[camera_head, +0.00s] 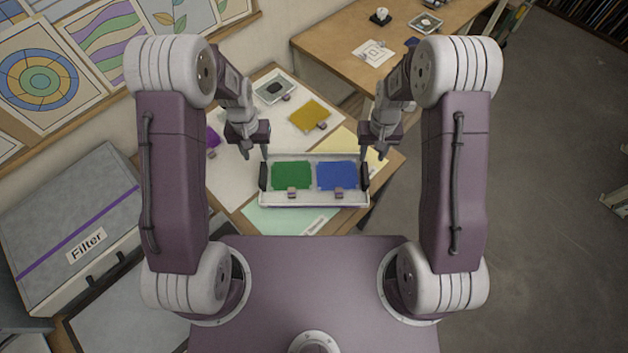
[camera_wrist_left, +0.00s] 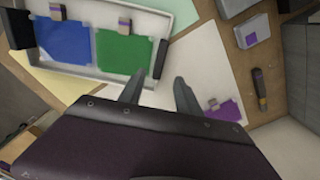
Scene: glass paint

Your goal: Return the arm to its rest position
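A white tray (camera_head: 315,203) with a black handle at each end lies on the work table, holding a green glass piece (camera_head: 291,174) and a blue glass piece (camera_head: 337,175). My left gripper (camera_head: 255,153) is over the tray's left end, fingers apart and empty. In the left wrist view, its two fingers (camera_wrist_left: 158,82) show apart, with the black handle (camera_wrist_left: 160,58) just beyond and between their tips. My right gripper (camera_head: 372,153) is by the tray's right end, near the right handle (camera_head: 365,176); its fingers look apart with nothing between them. Contact with the handles cannot be told.
A yellow piece (camera_head: 309,114) and a grey-framed tile (camera_head: 273,89) lie behind the tray. A purple piece (camera_head: 212,137) lies at the left. A grey filter box (camera_head: 70,225) stands at the far left. A second table (camera_head: 345,50) is behind. Open floor is at the right.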

